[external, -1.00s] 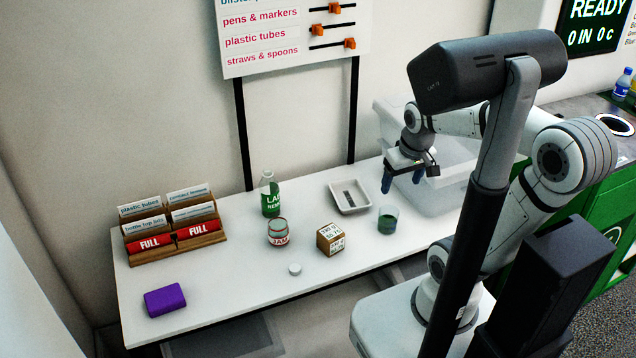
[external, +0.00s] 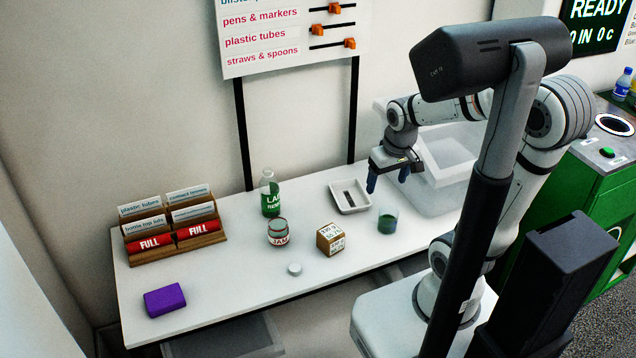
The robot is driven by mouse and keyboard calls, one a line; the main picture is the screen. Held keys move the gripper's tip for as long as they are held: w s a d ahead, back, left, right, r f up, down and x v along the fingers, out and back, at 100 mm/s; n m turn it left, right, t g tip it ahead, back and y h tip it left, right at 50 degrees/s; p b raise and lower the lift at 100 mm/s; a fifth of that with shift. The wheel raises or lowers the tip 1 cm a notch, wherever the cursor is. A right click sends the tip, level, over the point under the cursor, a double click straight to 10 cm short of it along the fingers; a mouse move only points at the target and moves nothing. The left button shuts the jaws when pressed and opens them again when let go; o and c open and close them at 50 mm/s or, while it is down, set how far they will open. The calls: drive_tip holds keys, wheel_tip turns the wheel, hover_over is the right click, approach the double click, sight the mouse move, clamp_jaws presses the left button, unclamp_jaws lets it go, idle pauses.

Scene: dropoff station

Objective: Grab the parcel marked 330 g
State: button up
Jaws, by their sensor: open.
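A small brown box with white printed labels (external: 330,239) sits on the white table, right of the jam jar. Its print is too small to read surely, so I cannot tell whether it says 330 g. No other labelled box shows on the table. My gripper (external: 388,180) is open and empty, with its dark blue fingers pointing down. It is in the air above the table's right part, behind and to the right of the box, apart from it.
A jam jar (external: 278,233), green-labelled bottle (external: 270,194), small white lid (external: 295,269), grey tray (external: 349,197) and glass with green contents (external: 387,220) stand near the box. A purple block (external: 165,300) and wooden card rack (external: 176,240) are left. A clear bin (external: 445,160) stands right.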

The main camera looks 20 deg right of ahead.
drive_tip(key=w+a+f+n+g+p, duration=0.1)
drive_tip(key=w+a+f+p, duration=0.25)
drive_tip(key=a, duration=0.25)
drive_tip(key=n+g+p, duration=0.1)
drive_tip(key=p, duration=0.2)
hover_over(331, 231)
drive_tip(key=f, duration=0.7)
drive_tip(key=shift+s+d+f, duration=0.1)
drive_tip(key=shift+s+d, duration=0.1)
drive_tip(key=shift+s+a+f, duration=0.1)
drive_tip(key=shift+a+f, duration=0.1)
drive_tip(key=shift+f, duration=0.4)
drive_tip(key=shift+w+f+p, duration=0.15)
drive_tip(key=shift+f+p, duration=0.25)
drive_tip(key=shift+f, duration=1.45)
drive_tip(key=shift+w+f+p, duration=0.1)
drive_tip(key=shift+f+p, duration=0.3)
drive_tip(key=shift+f, duration=1.45)
drive_tip(key=c, duration=1.3)
